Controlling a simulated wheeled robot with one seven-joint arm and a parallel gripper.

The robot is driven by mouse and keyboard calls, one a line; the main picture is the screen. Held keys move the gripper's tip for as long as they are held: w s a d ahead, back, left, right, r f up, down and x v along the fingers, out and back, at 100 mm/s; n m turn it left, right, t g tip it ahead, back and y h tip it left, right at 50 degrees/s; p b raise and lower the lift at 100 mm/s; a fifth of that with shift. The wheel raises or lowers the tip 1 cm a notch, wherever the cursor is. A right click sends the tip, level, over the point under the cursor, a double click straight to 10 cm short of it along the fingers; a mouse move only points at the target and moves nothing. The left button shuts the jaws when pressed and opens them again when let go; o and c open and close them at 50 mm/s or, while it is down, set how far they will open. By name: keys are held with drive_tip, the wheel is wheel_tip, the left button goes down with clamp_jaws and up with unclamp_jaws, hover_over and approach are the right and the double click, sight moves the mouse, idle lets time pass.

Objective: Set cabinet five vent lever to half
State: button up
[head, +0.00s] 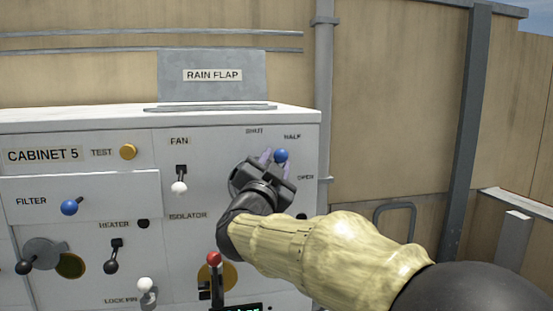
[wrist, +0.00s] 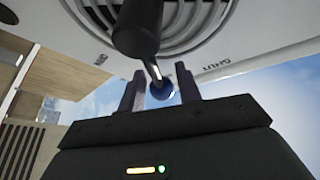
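The vent lever's blue ball knob (head: 281,155) shows at the right of the CABINET 5 panel, just below the HALF label (head: 292,136). The SHUT label (head: 255,131) is up to its left and the OPEN label (head: 305,177) down to its right. My gripper (head: 275,160) is at the knob and hides the lever's pivot in the head view. In the wrist view, the blue knob (wrist: 162,90) on its thin rod lies between the fingers of my gripper (wrist: 160,92). The fingers are apart, with a gap at left; contact at right is unclear.
A round vent grille (wrist: 185,20) sits behind the lever. Nearby are the white fan lever knob (head: 179,188), red-knobbed isolator lever (head: 214,258), blue filter knob (head: 69,207) and yellow test button (head: 128,152). A grey RAIN FLAP plate (head: 212,90) stands above the cabinet.

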drive_tip(key=b+v, duration=0.7)
drive_tip(key=v, duration=1)
drive_tip(key=shift+s+d, duration=0.25)
drive_tip(key=shift+s, duration=0.15)
drive_tip(key=shift+w, duration=0.1)
